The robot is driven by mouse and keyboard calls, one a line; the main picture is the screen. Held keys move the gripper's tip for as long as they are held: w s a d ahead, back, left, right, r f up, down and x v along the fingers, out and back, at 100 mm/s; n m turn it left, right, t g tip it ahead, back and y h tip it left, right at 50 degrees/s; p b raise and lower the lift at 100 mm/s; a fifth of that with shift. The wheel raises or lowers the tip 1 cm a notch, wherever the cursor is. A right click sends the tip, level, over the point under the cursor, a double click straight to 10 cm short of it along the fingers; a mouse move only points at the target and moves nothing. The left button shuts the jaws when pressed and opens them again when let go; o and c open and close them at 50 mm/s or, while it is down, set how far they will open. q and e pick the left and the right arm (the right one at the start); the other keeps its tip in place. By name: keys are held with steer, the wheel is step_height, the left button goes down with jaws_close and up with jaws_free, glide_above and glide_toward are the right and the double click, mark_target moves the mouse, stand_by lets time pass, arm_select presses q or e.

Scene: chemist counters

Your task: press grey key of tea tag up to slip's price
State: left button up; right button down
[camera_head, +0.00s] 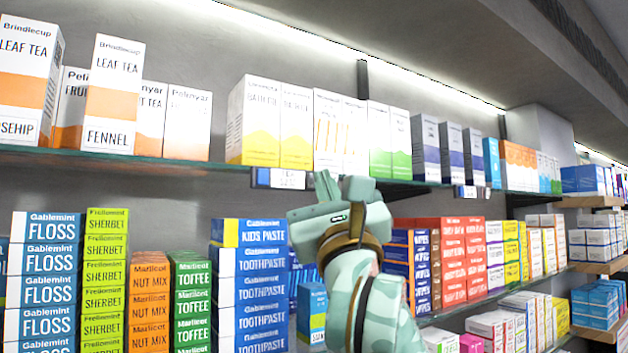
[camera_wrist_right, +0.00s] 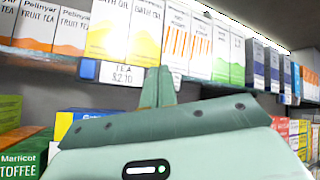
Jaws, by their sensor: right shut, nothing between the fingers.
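The tea tag (camera_head: 288,179) hangs on the front edge of the upper shelf, below the bath oil boxes. In the right wrist view the tea tag (camera_wrist_right: 120,74) reads "TEA" with a price that looks like 2.10, and has a blue key (camera_wrist_right: 88,69) at its left end. The grey key cannot be made out; my fingers cover the area at the tag's right end. My right gripper (camera_head: 326,186) is shut and empty, its tips close to that right end. Whether they touch cannot be told. No price slip can be made out. My left gripper is out of view.
Brindlecup leaf tea boxes (camera_head: 113,90) and Pelinyar fruit tea boxes (camera_head: 187,122) stand on the upper shelf to the left. Another tag (camera_head: 466,191) hangs farther right. Toothpaste boxes (camera_head: 250,290) fill the lower shelf left of my right arm.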

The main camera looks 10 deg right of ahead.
steer(key=shift+w+a, duration=0.15)
steer(key=shift+w, duration=0.3)
stand_by(0.4)
stand_by(0.3)
steer(key=shift+s+d+p, duration=0.3)
steer(key=shift+s+p, duration=0.1)
steer(key=shift+s, duration=0.4)
steer(key=s, duration=0.1)
steer(key=s+d, duration=0.1)
steer(key=s, duration=0.1)
steer(key=s+p, duration=0.1)
steer(key=shift+s+d, duration=0.35)
steer(key=shift+f, duration=0.1)
stand_by(0.4)
